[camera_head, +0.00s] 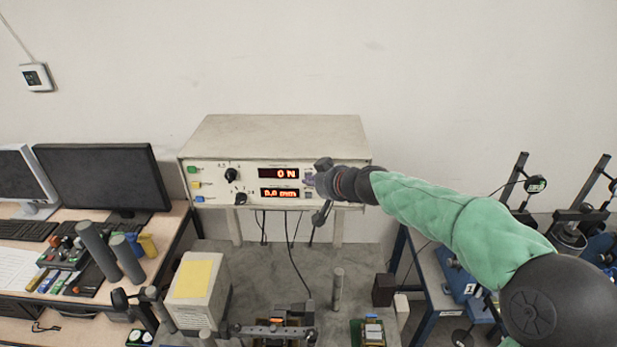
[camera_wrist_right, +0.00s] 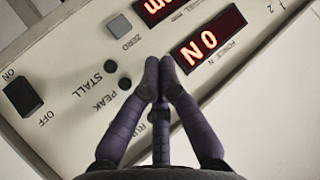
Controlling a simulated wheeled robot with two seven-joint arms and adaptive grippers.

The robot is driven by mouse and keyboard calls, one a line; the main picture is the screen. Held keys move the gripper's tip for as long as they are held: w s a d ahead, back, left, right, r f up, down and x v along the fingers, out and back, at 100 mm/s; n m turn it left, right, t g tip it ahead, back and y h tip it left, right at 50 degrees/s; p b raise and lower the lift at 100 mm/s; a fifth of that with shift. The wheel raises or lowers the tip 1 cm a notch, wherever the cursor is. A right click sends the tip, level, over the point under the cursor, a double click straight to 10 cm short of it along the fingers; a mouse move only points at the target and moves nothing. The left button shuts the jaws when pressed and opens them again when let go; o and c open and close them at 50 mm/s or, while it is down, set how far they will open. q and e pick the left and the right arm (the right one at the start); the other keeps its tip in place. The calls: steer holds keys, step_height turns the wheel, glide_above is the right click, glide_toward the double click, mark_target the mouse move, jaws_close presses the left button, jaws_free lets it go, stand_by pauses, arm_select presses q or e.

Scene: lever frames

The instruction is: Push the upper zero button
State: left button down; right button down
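The pale control box (camera_head: 275,133) stands against the wall with two red displays. The upper display (camera_head: 279,173) reads 0 N, and the lower display (camera_head: 279,193) appears to read 0.0 mm. My right gripper (camera_head: 310,181) is at the panel just right of the displays. In the right wrist view, the right gripper (camera_wrist_right: 160,66) has its dark fingertips together beside the 0 N display (camera_wrist_right: 209,42). The upper zero button is not visible; the fingertips cover that area. I cannot tell whether they touch it. The lower zero button (camera_wrist_right: 119,26) shows clear of the fingers. My left gripper is not in view.
The panel also has knobs (camera_head: 231,174), two small round buttons by STALL and PEAK (camera_wrist_right: 125,83), and an ON/OFF switch (camera_wrist_right: 22,97). A desk with a monitor (camera_head: 100,177) is at left. A small box with a yellow top (camera_head: 196,278) stands below the panel.

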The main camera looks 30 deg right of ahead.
steer(key=shift+s+a, duration=0.1)
steer(key=shift+s, duration=0.05)
steer(key=shift+s+a, duration=0.3)
steer(key=shift+s, duration=0.2)
steer(key=shift+s+a, duration=0.45)
steer(key=shift+s, duration=0.25)
steer(key=shift+s+a, duration=0.4)
steer(key=shift+s, duration=0.35)
steer(key=shift+s+a, duration=0.45)
steer(key=shift+s, duration=0.25)
